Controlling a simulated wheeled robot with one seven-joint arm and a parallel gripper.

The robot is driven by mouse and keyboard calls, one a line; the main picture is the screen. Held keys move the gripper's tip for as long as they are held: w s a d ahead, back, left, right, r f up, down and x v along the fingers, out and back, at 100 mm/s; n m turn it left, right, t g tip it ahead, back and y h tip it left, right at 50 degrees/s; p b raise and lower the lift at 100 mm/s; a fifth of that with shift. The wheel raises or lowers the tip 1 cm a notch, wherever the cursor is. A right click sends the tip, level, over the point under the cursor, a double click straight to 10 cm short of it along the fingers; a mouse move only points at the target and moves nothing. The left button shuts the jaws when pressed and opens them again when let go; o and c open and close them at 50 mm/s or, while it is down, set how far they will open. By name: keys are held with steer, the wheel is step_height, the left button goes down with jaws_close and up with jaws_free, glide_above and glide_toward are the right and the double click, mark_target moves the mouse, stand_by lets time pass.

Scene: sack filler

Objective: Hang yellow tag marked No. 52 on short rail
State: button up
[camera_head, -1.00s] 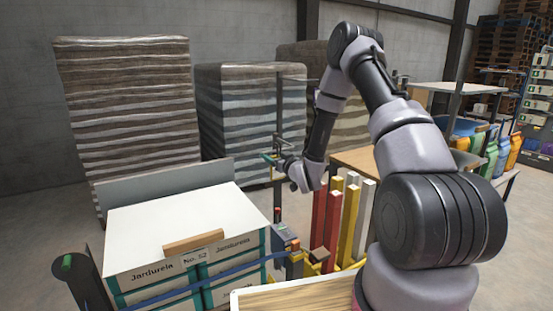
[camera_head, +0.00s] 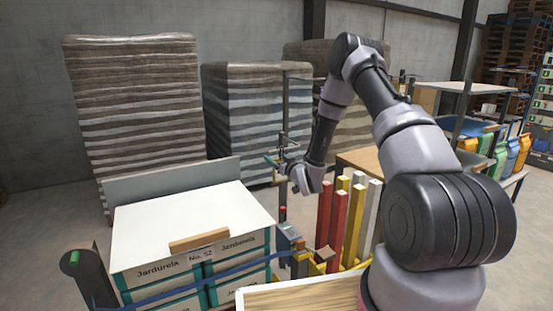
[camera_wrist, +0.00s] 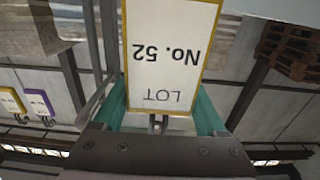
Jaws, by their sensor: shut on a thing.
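In the wrist view, the yellow-edged tag (camera_wrist: 165,45) has a white face reading "No. 52" and "LOT", upside down in the picture. My gripper (camera_wrist: 160,112) is shut on it, with a teal finger at each side of its lower end. In the head view, my gripper (camera_head: 277,160) is at the end of the reaching arm, beside a thin dark post (camera_head: 283,205) with small crossbars; the tag is too small to make out there. I cannot tell which bar is the short rail.
A carton stack (camera_head: 190,215) marked "No. 52" stands front left. Red, yellow and white posts (camera_head: 341,225) stand below my arm. Wrapped pallets (camera_head: 135,110) stand behind. In the wrist view, a yellow-edged tag (camera_wrist: 12,103) and a purple-edged tag (camera_wrist: 39,104) hang at left.

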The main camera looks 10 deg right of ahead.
steer(key=o, duration=1.3)
steer(key=shift+s, duration=0.15)
steer(key=v, duration=1)
steer(key=s+d+r+m+g+h, duration=0.2)
steer(key=d+r+g+h, duration=0.1)
steer(key=r, duration=0.7)
steer(key=s+d+r+m+g+h, duration=0.2)
steer(key=d+r, duration=0.2)
steer(key=r, duration=0.6)
steer(key=s+a+r+m+g, duration=0.1)
steer(key=s+r, duration=0.2)
steer(key=s, duration=0.6)
steer(key=s+a+r+m+g+y, duration=0.1)
steer(key=s+r, duration=0.3)
steer(key=s, duration=0.6)
steer(key=s+a+r+m+g, duration=0.1)
steer(key=s+r+g, duration=0.2)
steer(key=s, duration=0.7)
steer(key=shift+s+a+r+m+y, duration=0.2)
steer(key=shift+s+r+m+y, duration=0.15)
steer(key=shift+r, duration=0.2)
steer(key=shift+w, duration=0.15)
